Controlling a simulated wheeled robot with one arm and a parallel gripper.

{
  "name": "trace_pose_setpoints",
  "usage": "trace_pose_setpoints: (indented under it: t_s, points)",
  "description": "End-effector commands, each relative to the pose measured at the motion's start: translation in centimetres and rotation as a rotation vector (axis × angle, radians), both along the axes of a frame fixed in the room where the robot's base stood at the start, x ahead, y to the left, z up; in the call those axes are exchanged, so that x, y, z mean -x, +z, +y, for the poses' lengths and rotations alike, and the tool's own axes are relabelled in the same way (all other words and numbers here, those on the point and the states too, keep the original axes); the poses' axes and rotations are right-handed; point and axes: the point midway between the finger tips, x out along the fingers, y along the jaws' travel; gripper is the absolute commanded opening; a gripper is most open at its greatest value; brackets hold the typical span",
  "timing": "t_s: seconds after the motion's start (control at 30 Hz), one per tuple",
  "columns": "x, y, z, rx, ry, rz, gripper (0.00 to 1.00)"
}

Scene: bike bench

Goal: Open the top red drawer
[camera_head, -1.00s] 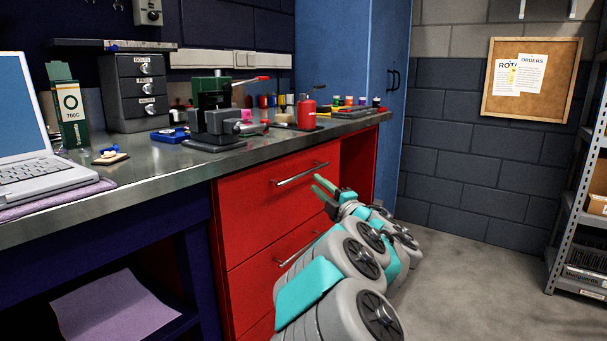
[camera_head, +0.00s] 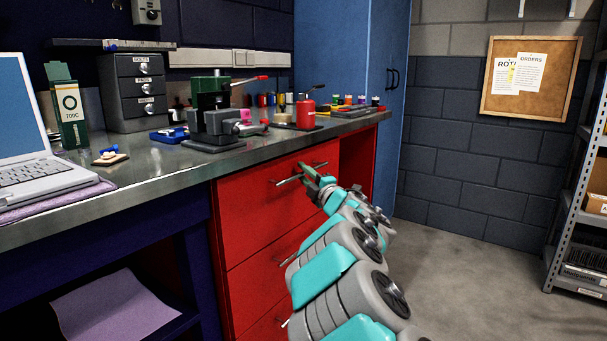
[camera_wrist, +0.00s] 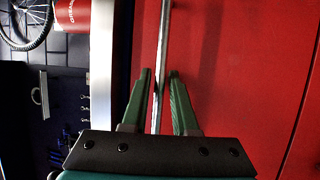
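The top red drawer (camera_head: 245,205) sits under the bench top, and its front looks flush with the cabinet. Its thin metal bar handle (camera_head: 288,180) runs across the front. My gripper (camera_head: 306,172) is at the middle of this handle. In the wrist view the red drawer front (camera_wrist: 240,70) fills the right side, and the handle (camera_wrist: 163,40) passes between the two green fingers of my gripper (camera_wrist: 160,76). The fingers stand apart on either side of the bar, the left one closer to it. A gap shows between the bar and the right finger.
More red drawers (camera_head: 255,285) lie below. The metal bench top (camera_head: 165,165) carries a laptop, a vise and a red bottle. A blue cabinet (camera_head: 350,60) stands behind. The floor (camera_head: 470,270) to the right is clear up to a metal shelf (camera_head: 565,235).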

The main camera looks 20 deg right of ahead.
Motion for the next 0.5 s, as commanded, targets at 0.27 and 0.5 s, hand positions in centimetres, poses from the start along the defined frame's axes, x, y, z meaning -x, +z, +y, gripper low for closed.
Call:
trace_pose_setpoints:
  t_s: [0.27, 0.5]
  points:
    - [0.02, 0.02, 0.00, 0.000, 0.000, 0.000, 0.06]
    - [0.03, 0.01, 0.00, 0.000, 0.000, 0.000, 0.00]
